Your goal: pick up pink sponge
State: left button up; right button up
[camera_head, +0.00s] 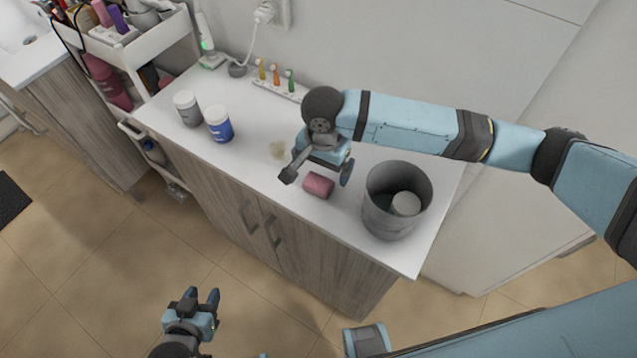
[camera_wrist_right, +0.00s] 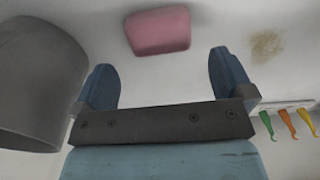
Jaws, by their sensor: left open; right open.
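The pink sponge (camera_head: 318,186) lies on the white countertop (camera_head: 262,188), near the front edge, left of a grey bin. My right gripper (camera_head: 318,178) is open just above and behind the sponge, its two fingers spread. In the right wrist view the sponge (camera_wrist_right: 158,31) lies beyond the fingertips, roughly centred on the gap of the open right gripper (camera_wrist_right: 165,75); nothing is between the fingers. My left gripper (camera_head: 203,298) is open and empty, low in front of the cabinet, away from the counter.
The grey bin (camera_head: 375,215) with a pale round item inside stands close to the right of the sponge; it also shows in the right wrist view (camera_wrist_right: 38,75). A grey jar (camera_head: 187,108) and a blue-and-white jar (camera_head: 219,124) stand at the left. Toothbrushes in a holder (camera_head: 280,89) stand at the back. A beige stain (camera_head: 278,150) marks the counter.

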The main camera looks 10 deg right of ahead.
aim_at(322, 177)
notch_tip(322, 177, down, 4)
jog(key=shift+f, duration=0.2)
jog(key=c, duration=1)
jog(key=shift+a+r, duration=0.1)
notch_tip(322, 177, up, 20)
jog(key=shift+p, duration=0.3)
jog(key=shift+o, duration=0.3)
